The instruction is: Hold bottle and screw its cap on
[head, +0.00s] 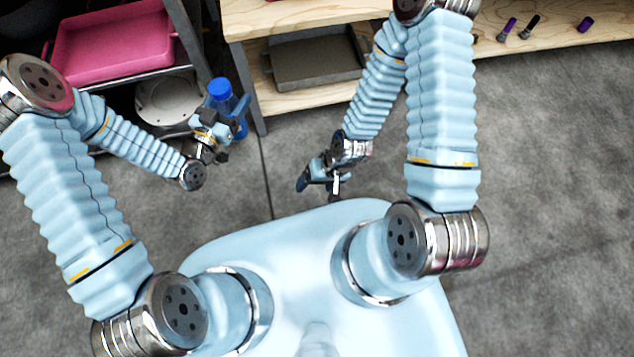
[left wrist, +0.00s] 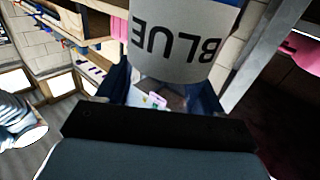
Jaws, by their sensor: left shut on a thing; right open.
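A bottle with a round blue end (head: 220,89) is up by the shelving in the head view. My left gripper (head: 230,127) is shut on it. In the left wrist view the bottle (left wrist: 185,45) fills the top middle, with a pale label reading "BLUE" upside down; dark blue fingers show below it. I cannot tell whether the blue end is a cap, and no separate cap is clearly seen. My right gripper (head: 318,182) is open in front of my base, right of the bottle and apart from it; nothing clearly shows between its fingers.
A pink tray (head: 110,45) sits on the dark shelf at the upper left, with a pale round plate (head: 168,100) below. A wooden bench (head: 290,17) has a dark tray (head: 312,60) on its lower shelf. Small purple-ended items (head: 508,27) lie at the upper right. The grey floor (head: 560,170) is clear.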

